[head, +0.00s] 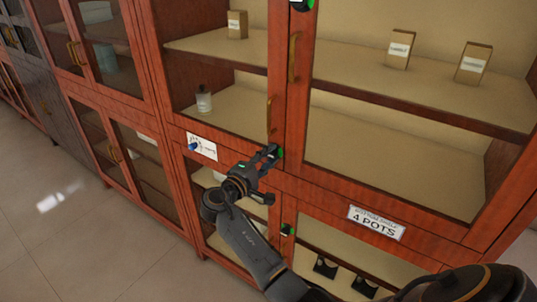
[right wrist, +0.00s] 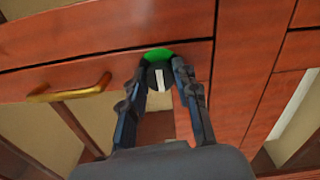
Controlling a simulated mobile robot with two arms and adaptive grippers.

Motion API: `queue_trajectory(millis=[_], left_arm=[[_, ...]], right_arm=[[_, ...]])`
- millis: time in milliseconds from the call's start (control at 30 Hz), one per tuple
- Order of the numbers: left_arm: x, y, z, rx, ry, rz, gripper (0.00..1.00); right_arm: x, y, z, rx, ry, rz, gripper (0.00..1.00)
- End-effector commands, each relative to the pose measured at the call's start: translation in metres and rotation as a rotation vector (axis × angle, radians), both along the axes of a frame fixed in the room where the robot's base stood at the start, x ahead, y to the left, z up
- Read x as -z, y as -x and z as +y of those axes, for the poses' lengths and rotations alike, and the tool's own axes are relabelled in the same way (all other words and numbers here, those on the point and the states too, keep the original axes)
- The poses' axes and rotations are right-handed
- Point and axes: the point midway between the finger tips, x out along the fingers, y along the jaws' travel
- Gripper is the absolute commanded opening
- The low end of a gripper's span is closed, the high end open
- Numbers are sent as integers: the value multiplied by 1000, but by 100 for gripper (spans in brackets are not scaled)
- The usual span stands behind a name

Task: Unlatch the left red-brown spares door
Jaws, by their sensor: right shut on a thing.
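The left red-brown glass door (head: 222,128) of the upper cabinet looks closed, with a brass handle (head: 268,117) near its right edge. The same kind of handle shows in the right wrist view (right wrist: 72,90). A latch (head: 280,153) with a green disc sits at the door's lower right corner. In the right wrist view the latch's dark knob (right wrist: 158,80) has a white bar. My right gripper (head: 271,152) is shut on this knob, one finger on each side; the fingers partly hide it. My left gripper is not in view.
Another green latch (head: 301,5) is at the top, and one (head: 288,230) is on the lower doors. Open floor (head: 85,225) lies left.

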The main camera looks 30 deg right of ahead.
Motion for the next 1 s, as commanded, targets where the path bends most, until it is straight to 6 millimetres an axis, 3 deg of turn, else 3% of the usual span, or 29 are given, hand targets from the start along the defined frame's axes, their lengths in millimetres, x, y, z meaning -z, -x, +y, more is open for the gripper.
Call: queue_trajectory(millis=[500, 533, 600, 1000], left_arm=[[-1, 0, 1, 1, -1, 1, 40], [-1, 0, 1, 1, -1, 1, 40], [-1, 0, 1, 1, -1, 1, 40], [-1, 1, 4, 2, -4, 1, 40]], right_arm=[[-3, -1, -1, -2, 11, 13, 0], [-3, -1, -1, -2, 11, 12, 36], [-3, -1, -1, -1, 11, 12, 51], [0, 2, 6, -2, 7, 15, 53]])
